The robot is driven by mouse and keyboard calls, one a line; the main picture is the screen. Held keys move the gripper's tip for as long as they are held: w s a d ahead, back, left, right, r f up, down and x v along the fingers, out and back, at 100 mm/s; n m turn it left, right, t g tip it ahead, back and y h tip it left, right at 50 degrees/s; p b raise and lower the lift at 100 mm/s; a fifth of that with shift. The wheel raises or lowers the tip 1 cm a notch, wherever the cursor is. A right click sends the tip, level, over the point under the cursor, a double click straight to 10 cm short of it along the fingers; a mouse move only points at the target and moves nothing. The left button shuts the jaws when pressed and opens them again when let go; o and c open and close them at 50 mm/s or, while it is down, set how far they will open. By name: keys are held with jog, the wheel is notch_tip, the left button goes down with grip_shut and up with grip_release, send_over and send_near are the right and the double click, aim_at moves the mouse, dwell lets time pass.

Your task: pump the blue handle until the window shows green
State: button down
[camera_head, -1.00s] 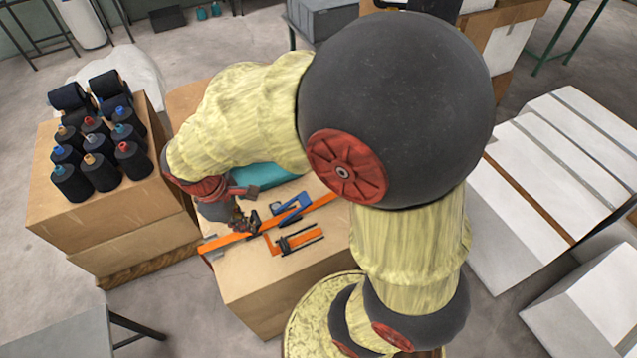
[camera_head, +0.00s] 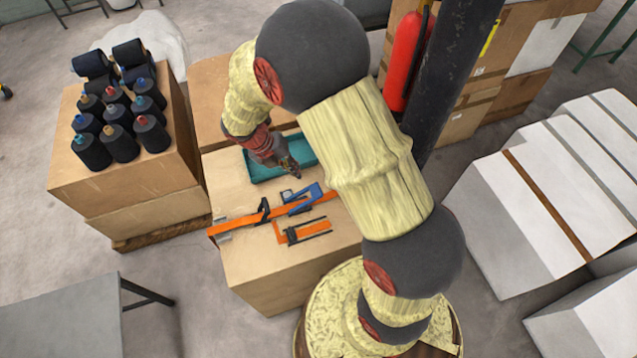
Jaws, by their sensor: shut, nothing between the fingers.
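The blue handle (camera_head: 305,199) is part of a small tool on the orange strap (camera_head: 238,224), on top of a cardboard box. A small grey patch (camera_head: 287,195) shows at its left end; I cannot tell whether it is the window, and no green shows there. A black clip (camera_head: 263,210) sits on the strap left of the handle. My gripper (camera_head: 295,173) is shut and empty. It points down, just behind the handle in the picture and over the front right of a teal tray (camera_head: 258,176), apart from the handle.
An orange and black clamp-like tool (camera_head: 303,231) lies in front of the strap. Stacked boxes with dark thread cones (camera_head: 120,143) stand at the left. A dark column (camera_head: 455,75) and red extinguisher (camera_head: 406,60) are behind my arm. White boxes (camera_head: 520,205) stand at the right.

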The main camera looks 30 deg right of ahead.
aim_at(318, 189)
jog(key=shift+n, duration=1.5)
jog(key=b+x, duration=0.2)
jog(key=x, duration=1.2)
jog(key=shift+w+b, duration=0.1)
jog(key=shift+b, duration=0.2)
jog(key=shift+d+p+x, duration=0.15)
jog(key=shift+p+x, duration=0.3)
jog(key=shift+x, duration=0.8)
jog(key=shift+d+p+x, duration=0.2)
jog(key=shift+p+x, duration=0.2)
jog(key=shift+x, duration=0.85)
jog(key=shift+r, duration=0.15)
jog(key=shift+r, duration=0.1)
